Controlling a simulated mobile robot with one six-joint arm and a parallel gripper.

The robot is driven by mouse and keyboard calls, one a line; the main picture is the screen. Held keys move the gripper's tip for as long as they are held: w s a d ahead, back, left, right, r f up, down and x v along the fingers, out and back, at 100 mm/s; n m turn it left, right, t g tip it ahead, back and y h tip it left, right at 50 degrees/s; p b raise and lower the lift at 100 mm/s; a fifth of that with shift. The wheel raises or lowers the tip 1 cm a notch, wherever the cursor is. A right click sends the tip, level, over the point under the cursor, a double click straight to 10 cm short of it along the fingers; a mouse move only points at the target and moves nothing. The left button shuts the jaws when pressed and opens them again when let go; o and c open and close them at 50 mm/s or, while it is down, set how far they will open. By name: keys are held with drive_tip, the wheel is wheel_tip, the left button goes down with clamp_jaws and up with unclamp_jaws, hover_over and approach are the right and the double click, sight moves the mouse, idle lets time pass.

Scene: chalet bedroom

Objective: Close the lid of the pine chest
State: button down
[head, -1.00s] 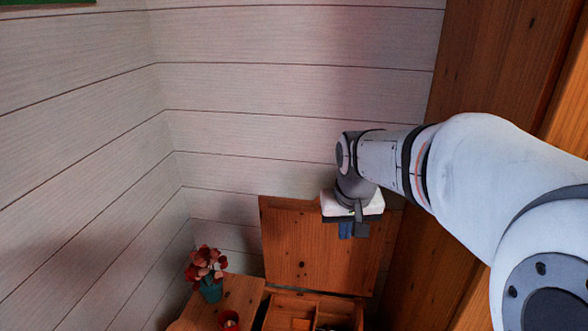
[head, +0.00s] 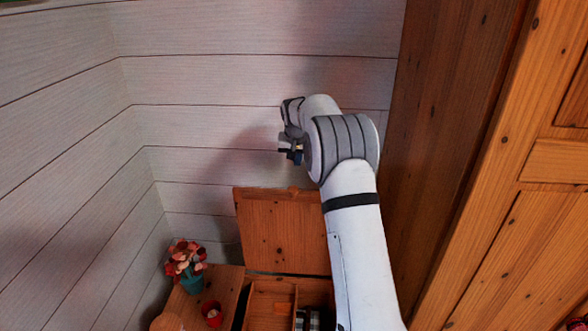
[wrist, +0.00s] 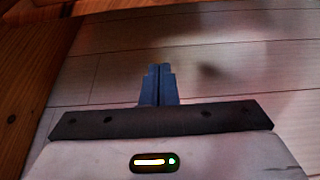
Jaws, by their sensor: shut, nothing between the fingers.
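The pine chest (head: 252,305) stands at the bottom of the head view, partly cut off by the frame edge. Its lid (head: 280,232) is raised upright against the back wall, and the inside with its compartments shows. My arm hides the right part of the lid and chest. My gripper (head: 291,156) is above the lid's top edge in the head view, apart from it, close to the wall. In the wrist view my gripper's blue fingers (wrist: 160,84) are together with nothing between them, facing the pale boards.
A small wooden table (head: 222,283) left of the chest holds a teal vase of red flowers (head: 192,278) and a red cup (head: 212,314). A tall wooden wardrobe (head: 520,240) fills the right side. White plank walls (head: 220,90) close the corner.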

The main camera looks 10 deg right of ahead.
drive_tip(key=p+x, duration=0.2)
drive_tip(key=x, duration=0.7)
drive_tip(key=shift+s+a, duration=0.3)
drive_tip(key=shift+s, duration=0.7)
drive_tip(key=shift+s+a, duration=0.3)
drive_tip(key=shift+s, duration=0.7)
